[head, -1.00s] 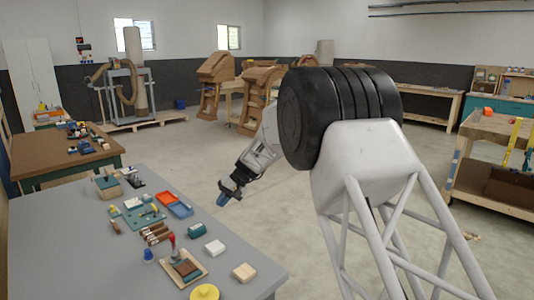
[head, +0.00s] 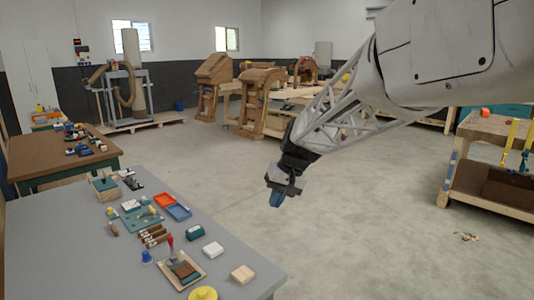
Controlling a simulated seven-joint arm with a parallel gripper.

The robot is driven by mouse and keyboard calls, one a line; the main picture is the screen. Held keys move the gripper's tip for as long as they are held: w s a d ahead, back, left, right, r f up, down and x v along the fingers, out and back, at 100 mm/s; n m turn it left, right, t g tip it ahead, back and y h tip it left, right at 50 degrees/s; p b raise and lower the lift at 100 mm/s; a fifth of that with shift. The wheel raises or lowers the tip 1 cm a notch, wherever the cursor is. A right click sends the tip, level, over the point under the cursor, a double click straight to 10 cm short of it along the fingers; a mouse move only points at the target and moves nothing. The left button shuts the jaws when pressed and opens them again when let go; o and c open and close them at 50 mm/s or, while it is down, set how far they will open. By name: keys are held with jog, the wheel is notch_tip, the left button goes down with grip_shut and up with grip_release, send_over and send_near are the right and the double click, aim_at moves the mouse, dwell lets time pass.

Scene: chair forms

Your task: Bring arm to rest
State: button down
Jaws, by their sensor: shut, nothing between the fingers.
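My gripper (head: 277,198) hangs in the air over the open floor, to the right of the grey table (head: 60,255). It points downward and a little to the left. Its blue-tipped fingers are small in the picture; they are shut with nothing between them. It is clear of the table and touches nothing. My arm comes in from the upper right and covers part of the back of the room.
Wooden chair forms (head: 262,100) stand behind. A wooden cart (head: 494,165) is at right.

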jog(key=s+d+f+t+h, duration=0.1)
jog(key=s+d, duration=0.4)
jog(key=s, duration=0.6)
jog(key=s+d+m+h, duration=0.1)
jog(key=s+d, duration=0.4)
jog(key=s, duration=0.6)
jog(key=s+d+f+m+t+h, duration=0.1)
jog(key=s+d+h, duration=0.1)
jog(key=s+d, duration=0.4)
jog(key=s, duration=0.5)
jog(key=shift+s+f+t, duration=0.25)
jog(key=shift+f+t, duration=0.05)
